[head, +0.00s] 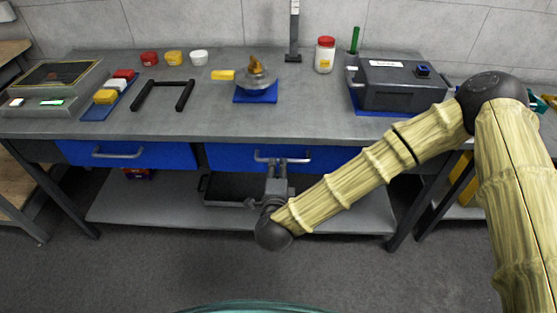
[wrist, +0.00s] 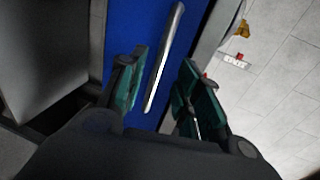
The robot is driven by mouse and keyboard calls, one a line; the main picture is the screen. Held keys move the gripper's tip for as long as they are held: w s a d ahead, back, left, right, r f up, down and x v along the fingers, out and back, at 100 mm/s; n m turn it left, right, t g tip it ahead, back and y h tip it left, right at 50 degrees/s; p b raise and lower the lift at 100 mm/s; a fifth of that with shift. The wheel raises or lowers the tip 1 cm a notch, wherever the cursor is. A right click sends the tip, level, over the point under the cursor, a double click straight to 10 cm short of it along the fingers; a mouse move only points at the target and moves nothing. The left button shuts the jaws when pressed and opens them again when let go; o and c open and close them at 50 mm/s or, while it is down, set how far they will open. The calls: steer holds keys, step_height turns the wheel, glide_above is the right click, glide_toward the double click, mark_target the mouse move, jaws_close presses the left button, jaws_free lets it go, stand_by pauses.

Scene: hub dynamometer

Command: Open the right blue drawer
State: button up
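The right blue drawer (head: 230,157) sits under the bench top and looks closed. Its grey bar handle (head: 262,155) runs level across the front. My gripper (head: 277,167) is in front of the drawer, with its fingers up at the handle. In the wrist view, the blue drawer front (wrist: 125,22) fills the upper middle, and the silver handle (wrist: 166,55) runs between the two dark green fingers of my gripper (wrist: 163,85). The fingers are apart, with gaps showing on both sides of the handle. Contact with the handle cannot be seen.
The left blue drawer (head: 150,155) is beside it, also closed. A black tray (head: 222,189) stands on the lower shelf (head: 330,218) behind my gripper. On the bench top (head: 215,120) are a blue mat (head: 256,97) and a grey case (head: 400,92). The floor (head: 150,265) in front is clear.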

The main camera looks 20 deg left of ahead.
mark_target(278, 160)
steer(key=shift+x, duration=2.75)
jaws_close()
